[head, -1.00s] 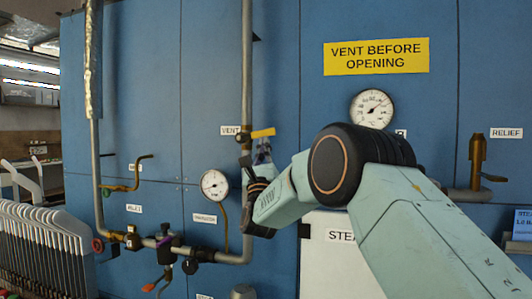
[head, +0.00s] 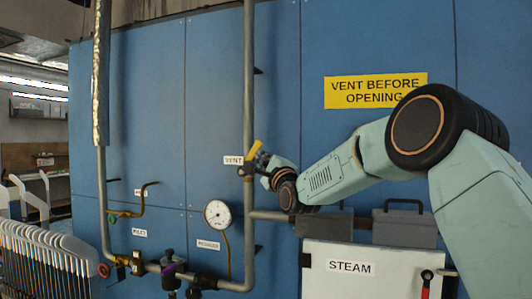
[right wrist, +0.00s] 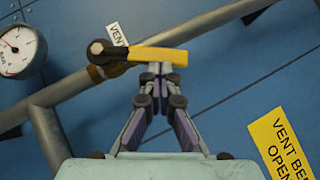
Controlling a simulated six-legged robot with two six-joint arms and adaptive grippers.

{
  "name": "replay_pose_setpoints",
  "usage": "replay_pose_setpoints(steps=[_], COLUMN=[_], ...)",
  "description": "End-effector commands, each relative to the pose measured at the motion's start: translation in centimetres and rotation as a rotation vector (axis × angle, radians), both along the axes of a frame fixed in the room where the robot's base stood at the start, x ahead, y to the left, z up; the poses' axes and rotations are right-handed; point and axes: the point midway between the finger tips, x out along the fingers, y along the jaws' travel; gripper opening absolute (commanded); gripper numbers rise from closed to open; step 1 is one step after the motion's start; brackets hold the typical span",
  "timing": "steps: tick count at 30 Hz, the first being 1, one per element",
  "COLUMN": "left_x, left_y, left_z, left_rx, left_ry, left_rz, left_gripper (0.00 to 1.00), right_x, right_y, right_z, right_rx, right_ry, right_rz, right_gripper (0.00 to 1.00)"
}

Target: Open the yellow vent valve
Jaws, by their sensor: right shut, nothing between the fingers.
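The yellow vent valve handle (head: 255,148) is on the vertical grey pipe beside the VENT label (head: 233,160). It slants up and to the right from its pivot, at an angle to the pipe. In the right wrist view the handle (right wrist: 158,55) runs rightward from its round pivot bolt. My right gripper (head: 262,158) is just right of and below the handle. In the right wrist view its closed fingertips (right wrist: 160,70) meet the handle's lower edge, apparently touching it, with nothing held between them. My left gripper is not in view.
A pressure gauge (head: 217,213) and lower pipework with small valves (head: 168,262) are at lower left. A white STEAM panel (head: 372,272) and grey boxes (head: 404,228) are below my right arm. A yellow sign (head: 375,90) hangs above. A rack (head: 45,262) stands far left.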

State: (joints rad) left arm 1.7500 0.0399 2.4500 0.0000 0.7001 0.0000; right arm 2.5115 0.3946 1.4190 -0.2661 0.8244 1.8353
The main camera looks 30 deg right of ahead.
Motion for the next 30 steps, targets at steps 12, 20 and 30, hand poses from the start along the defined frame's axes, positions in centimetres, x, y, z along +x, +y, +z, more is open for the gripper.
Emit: replay_pose_setpoints(steps=[12, 20, 30], left_x=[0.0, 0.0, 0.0], left_y=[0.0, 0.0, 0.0], left_z=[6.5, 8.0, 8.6], left_rx=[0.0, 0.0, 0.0], left_ry=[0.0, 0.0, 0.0], left_rz=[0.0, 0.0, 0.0], left_gripper=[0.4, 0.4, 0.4], right_x=[1.2, 1.9, 2.3], right_y=[1.2, 1.8, 2.1], right_z=[2.7, 2.9, 3.0], right_rx=[-0.213, -0.259, -0.256], right_ry=[0.248, 0.304, 0.3], right_rz=[0.0, 0.001, 0.0], right_gripper=[0.0, 0.0, 0.0])
